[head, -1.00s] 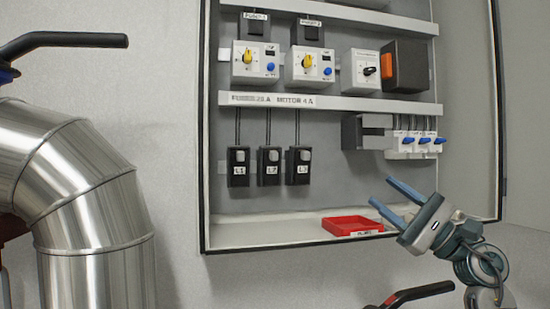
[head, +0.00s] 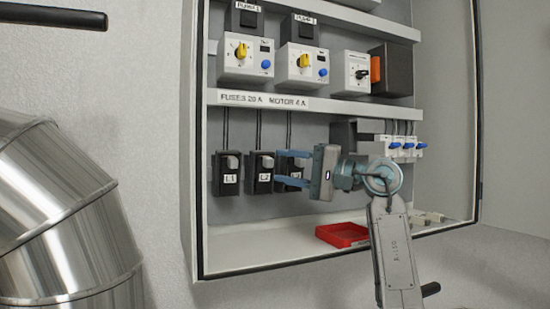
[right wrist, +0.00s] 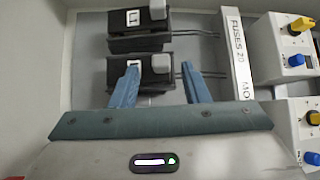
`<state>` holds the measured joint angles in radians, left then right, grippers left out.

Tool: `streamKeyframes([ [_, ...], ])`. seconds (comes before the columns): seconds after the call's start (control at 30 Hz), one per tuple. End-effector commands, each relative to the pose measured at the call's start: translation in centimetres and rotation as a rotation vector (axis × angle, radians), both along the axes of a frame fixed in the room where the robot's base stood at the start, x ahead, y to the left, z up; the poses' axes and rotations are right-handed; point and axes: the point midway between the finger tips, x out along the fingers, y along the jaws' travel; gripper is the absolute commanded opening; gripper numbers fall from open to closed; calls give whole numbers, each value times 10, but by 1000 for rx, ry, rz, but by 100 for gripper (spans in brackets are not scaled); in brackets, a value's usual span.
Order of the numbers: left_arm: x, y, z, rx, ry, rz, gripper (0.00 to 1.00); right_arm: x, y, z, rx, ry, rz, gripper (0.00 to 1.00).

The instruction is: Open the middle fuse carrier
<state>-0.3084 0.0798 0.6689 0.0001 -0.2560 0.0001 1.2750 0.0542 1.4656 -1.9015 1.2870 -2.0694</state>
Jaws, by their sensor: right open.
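Three black fuse carriers hang in a row in the cabinet. L1 (head: 226,174) is at the left and the middle carrier, L2 (head: 260,174), is next to it. The third carrier (head: 292,163) is partly hidden behind my right gripper. My right gripper (head: 277,168) is open and empty, its blue fingers pointing left toward L2. In the right wrist view, the middle carrier (right wrist: 118,74) lies beyond the fingers (right wrist: 158,66), and its grey tab (right wrist: 160,65) appears between the fingertips. I cannot tell whether they touch it. All the carriers look upright and shut. My left gripper is not in view.
A red tray (head: 342,235) stands on the cabinet floor below the carriers. Above runs a labelled rail (head: 330,106) with dial modules (head: 245,58) over it. Small blue-levered breakers (head: 407,146) are at the right. The cabinet's left wall edge (head: 196,190) is near L1.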

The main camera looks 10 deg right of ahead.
Motion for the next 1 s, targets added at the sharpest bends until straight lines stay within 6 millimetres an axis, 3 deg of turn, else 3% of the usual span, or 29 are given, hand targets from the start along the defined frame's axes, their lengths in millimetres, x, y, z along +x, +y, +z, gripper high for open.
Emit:
streamKeyframes([
  [0.2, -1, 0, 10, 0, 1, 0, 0, 11, 22, 4, 0, 1, 0, 42],
  [0.57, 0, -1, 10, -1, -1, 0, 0, 13, 26, 3, 0, 0, -1, 42],
  [0.77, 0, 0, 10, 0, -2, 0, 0, 13, 26, 3, 0, 0, -1, 3],
  [1.0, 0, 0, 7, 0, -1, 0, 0, 13, 26, 1, 1, -6, -1, 0],
])
